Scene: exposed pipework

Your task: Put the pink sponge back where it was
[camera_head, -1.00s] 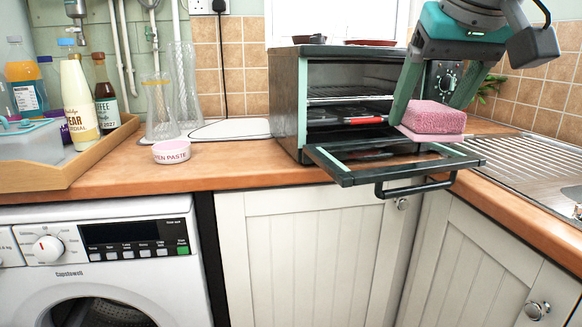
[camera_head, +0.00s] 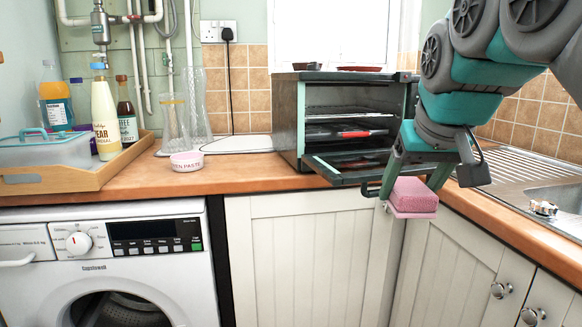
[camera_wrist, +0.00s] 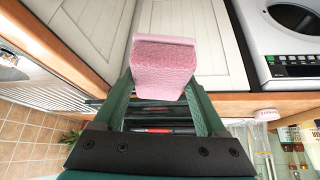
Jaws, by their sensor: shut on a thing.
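The pink sponge (camera_head: 414,195) is a two-layer block, held between the fingers of my gripper (camera_head: 412,180). It hangs in front of the counter's front edge, to the right of the oven door's handle in the head view. In the wrist view the sponge (camera_wrist: 164,68) sits between the two green fingertips of my gripper (camera_wrist: 165,82), with its rough face towards the camera and a paler layer at its far edge.
The toaster oven (camera_head: 286,118) stands on the counter with its door (camera_head: 350,172) lowered and a red-handled item (camera_head: 356,134) inside. A sink (camera_head: 555,198) is at right. White cupboards (camera_head: 300,255) are below.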

